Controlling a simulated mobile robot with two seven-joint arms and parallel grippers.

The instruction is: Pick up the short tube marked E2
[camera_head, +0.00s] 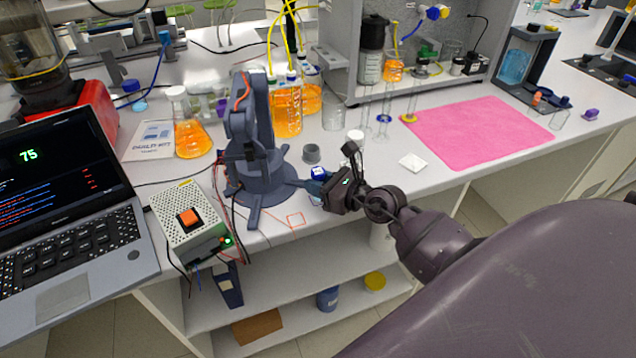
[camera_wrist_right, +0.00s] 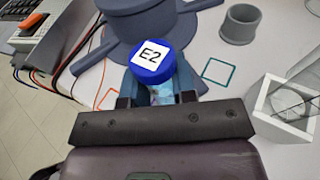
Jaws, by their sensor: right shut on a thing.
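The short tube marked E2 (camera_wrist_right: 152,62) has a blue cap with a white label, seen from above in the right wrist view. Its body below the cap is mostly hidden between the fingers. In the head view its blue and white top (camera_head: 319,172) shows at the bench's front edge, beside the grey desktop arm's base. My right gripper (camera_wrist_right: 158,88) is shut on the tube; in the head view the gripper (camera_head: 322,188) reaches in from the right. I cannot tell whether the tube touches the bench. My left gripper is not in view.
The grey desktop arm (camera_head: 252,150) stands just left of the tube. A grey cup (camera_head: 312,153) is behind it. Orange (camera_head: 296,220) and teal (camera_wrist_right: 217,71) square outlines mark the bench. A power box (camera_head: 187,222) and laptop (camera_head: 70,215) are left; a pink mat (camera_head: 480,133) is right.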

